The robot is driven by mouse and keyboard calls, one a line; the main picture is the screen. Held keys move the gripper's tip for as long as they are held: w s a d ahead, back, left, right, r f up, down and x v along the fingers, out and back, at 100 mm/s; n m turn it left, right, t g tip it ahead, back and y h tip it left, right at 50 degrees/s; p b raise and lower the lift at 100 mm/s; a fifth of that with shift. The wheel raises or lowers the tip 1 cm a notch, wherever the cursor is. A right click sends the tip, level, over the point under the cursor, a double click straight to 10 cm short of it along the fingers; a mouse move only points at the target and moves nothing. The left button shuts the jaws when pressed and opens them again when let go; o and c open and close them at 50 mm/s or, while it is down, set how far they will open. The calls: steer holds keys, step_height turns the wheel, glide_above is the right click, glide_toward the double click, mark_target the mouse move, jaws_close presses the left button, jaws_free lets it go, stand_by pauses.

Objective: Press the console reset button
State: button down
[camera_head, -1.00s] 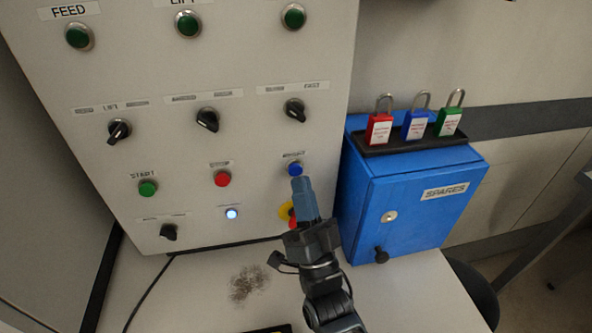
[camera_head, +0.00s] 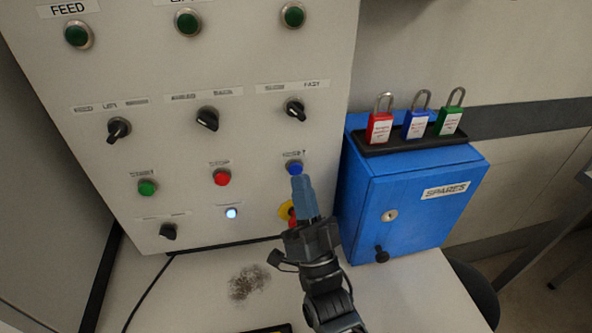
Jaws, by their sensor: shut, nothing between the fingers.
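The blue reset button (camera_head: 294,168) is on the lower right of the console panel (camera_head: 258,140), under a small label reading RESET. My gripper (camera_head: 299,180) is shut and empty, its blue-grey fingers pointing up at the panel. The fingertips overlap the lower edge of the button in the picture. I cannot tell whether they touch it. A red and yellow control (camera_head: 286,210) is partly hidden behind my fingers.
Left of the reset button are a red stop button (camera_head: 222,177), a green start button (camera_head: 147,188) and a lit white-blue lamp (camera_head: 231,213). A blue SPARES box (camera_head: 415,205) with three padlocks on top stands close at the right.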

steer(key=shift+w+a+b, duration=0.25)
steer(key=shift+w+b, duration=0.5)
steer(key=shift+b, duration=0.05)
stand_by(0.7)
steer(key=shift+s, duration=0.15)
steer(key=shift+s+d, duration=0.25)
steer(key=shift+s, duration=0.45)
steer(key=shift+s+d+p, duration=0.25)
steer(key=shift+s, duration=0.55)
steer(key=shift+s+d+p, duration=0.2)
steer(key=shift+s+p, duration=0.1)
steer(key=shift+s, duration=0.5)
steer(key=shift+s+d+p, duration=0.25)
steer(key=shift+s, duration=0.55)
